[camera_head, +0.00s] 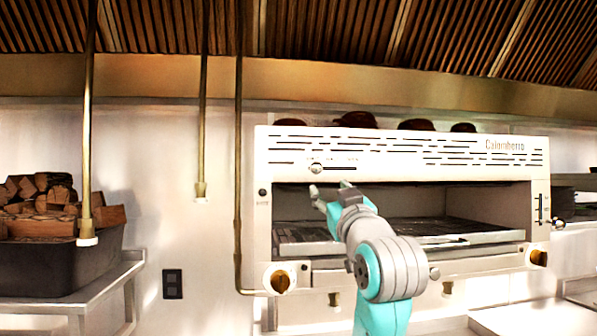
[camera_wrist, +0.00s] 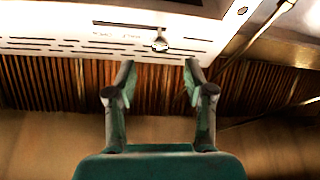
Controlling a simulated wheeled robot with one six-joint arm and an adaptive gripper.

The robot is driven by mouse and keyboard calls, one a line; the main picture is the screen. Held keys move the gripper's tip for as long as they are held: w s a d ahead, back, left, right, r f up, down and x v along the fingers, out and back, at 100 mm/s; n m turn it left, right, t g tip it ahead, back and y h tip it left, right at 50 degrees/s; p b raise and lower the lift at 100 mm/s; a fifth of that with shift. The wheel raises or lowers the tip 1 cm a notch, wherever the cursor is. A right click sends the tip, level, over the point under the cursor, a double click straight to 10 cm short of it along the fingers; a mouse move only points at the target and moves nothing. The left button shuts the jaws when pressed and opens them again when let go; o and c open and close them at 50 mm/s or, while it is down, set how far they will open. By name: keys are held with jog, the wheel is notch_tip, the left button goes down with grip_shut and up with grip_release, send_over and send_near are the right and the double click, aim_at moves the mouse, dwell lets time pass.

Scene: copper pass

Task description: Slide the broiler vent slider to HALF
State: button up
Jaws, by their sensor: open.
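The broiler (camera_head: 405,150) is a white wall unit with a vented upper panel. Its vent slider knob (camera_head: 316,168) is small, round and silvery, at the left end of a short dark horizontal slot; the labels above are too small to read. The knob also shows in the wrist view (camera_wrist: 160,44), where the scene is upside down. My gripper (camera_head: 329,190) is open and empty, just below the slider in the head view. In the wrist view, its two fingers (camera_wrist: 159,66) stand apart, with the knob lined up between and beyond their tips. I see no contact.
Below the panel is the open broiler cavity with a grill rack (camera_head: 300,240). Knobs (camera_head: 281,280) sit at its lower corners. Hanging rods (camera_head: 201,150) stand left of it. A wood-filled bin (camera_head: 60,265) is at far left. Dark pots (camera_head: 356,119) sit on top.

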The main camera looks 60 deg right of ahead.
aim_at(318, 172)
jog(key=x, duration=1)
jog(key=shift+w+d+r, duration=0.1)
jog(key=shift+w+r, duration=0.15)
jog(key=shift+r, duration=0.2)
jog(key=shift+c, duration=0.2)
grip_shut()
